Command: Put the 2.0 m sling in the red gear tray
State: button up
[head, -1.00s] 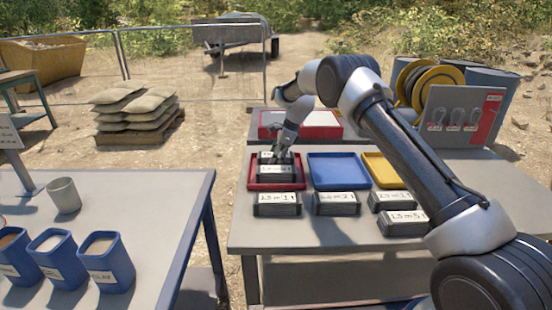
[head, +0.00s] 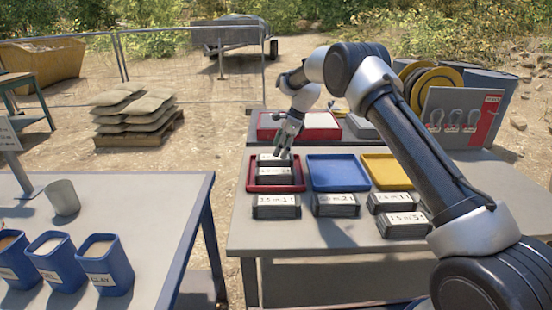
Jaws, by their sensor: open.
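The red gear tray (head: 252,185) lies at the left of the far table. Two dark sling packs with white labels are in it: a front one (head: 273,177) and a back one (head: 271,160). Their labels are too small to read surely, so I cannot tell which is the 2.0 m sling. My gripper (head: 284,152) is above the back pack, open and holding nothing. More packs lie in front of the trays: one (head: 276,207) before the red tray, one (head: 336,205) before the blue tray, and two at the right (head: 390,202), (head: 404,225).
A blue tray (head: 338,172) and a yellow tray (head: 388,172) stand right of the red one. Behind are a red-edged case (head: 318,125) and a board with shackles (head: 466,115). A near-left table (head: 150,215) holds blue containers and a grey cup (head: 64,197).

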jog(key=v, duration=0.6)
jog(key=shift+r, duration=0.3)
jog(key=s+d+r+n+t+h, duration=0.1)
jog(key=s+d+r+n, duration=0.3)
jog(key=s+d+r, duration=0.5)
jog(key=s+d+r+n+t+h, duration=0.1)
jog(key=s+d+r+n, duration=0.4)
jog(key=s+r, duration=0.6)
jog(key=s+d+r+n+t+h, duration=0.1)
jog(key=s+d+n, duration=0.1)
jog(key=s+d, duration=0.35)
jog(key=s+d+r+n, duration=0.2)
jog(key=s, duration=0.7)
jog(key=s+d+f+n, duration=0.2)
jog(key=s+d+f, duration=0.1)
jog(key=s, duration=0.5)
jog(key=s+d+f+n+t+h, duration=0.1)
jog(key=s+d+f+n, duration=0.1)
jog(key=s, duration=0.7)
jog(key=shift+s+d+f+n+h, duration=0.3)
jog(key=shift+d+f+n, duration=0.1)
jog(key=shift+f+n, duration=0.3)
